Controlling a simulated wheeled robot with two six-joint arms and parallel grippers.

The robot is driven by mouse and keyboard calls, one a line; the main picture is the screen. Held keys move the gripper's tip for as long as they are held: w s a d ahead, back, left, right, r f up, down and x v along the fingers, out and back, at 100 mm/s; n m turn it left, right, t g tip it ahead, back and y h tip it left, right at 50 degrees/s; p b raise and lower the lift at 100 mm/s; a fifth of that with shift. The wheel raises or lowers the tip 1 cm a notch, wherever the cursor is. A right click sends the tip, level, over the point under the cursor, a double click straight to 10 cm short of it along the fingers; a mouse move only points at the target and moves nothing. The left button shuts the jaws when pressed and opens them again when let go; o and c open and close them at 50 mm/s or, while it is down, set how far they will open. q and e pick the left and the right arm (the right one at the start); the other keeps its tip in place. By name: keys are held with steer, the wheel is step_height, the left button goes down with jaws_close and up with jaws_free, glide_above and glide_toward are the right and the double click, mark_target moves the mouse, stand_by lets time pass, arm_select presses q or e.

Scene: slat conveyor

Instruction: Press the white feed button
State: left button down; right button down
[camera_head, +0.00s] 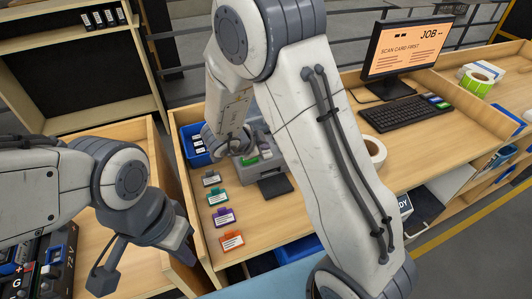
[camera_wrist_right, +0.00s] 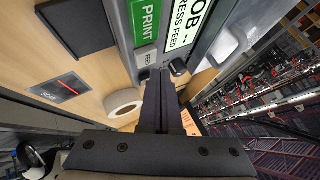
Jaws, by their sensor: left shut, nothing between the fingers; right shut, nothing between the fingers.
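The white feed button (camera_wrist_right: 147,56), marked FEED, shows in the right wrist view beside the green PRINT button (camera_wrist_right: 145,20) on a grey printer. In the head view the printer (camera_head: 270,164) stands on the table, partly behind my right arm. My right gripper (camera_wrist_right: 160,75) is shut and empty. Its tips appear just below and right of the feed button; I cannot tell whether they touch it. In the head view my right wrist is over the printer and its fingertips are hard to make out. My left gripper (camera_head: 182,248) is shut and empty, left of the table's cards.
Several coloured cards, such as the orange one (camera_head: 231,241), lie left of the printer. A blue bin (camera_head: 195,154) stands behind them. A white roll (camera_head: 376,151), keyboard (camera_head: 393,114) and monitor (camera_head: 402,47) reading "SCAN CARD FIRST" are to the right. The printer label reads "PRESS FEED" (camera_wrist_right: 186,30).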

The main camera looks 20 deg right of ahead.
steer(key=shift+f, duration=0.1)
steer(key=shift+f, duration=0.35)
steer(key=shift+f+b, duration=0.45)
stand_by(0.7)
stand_by(0.3)
steer(key=shift+r+p, duration=0.95)
steer(key=shift+p, duration=0.05)
step_height(320, 180, up, 5)
steer(key=p, duration=0.5)
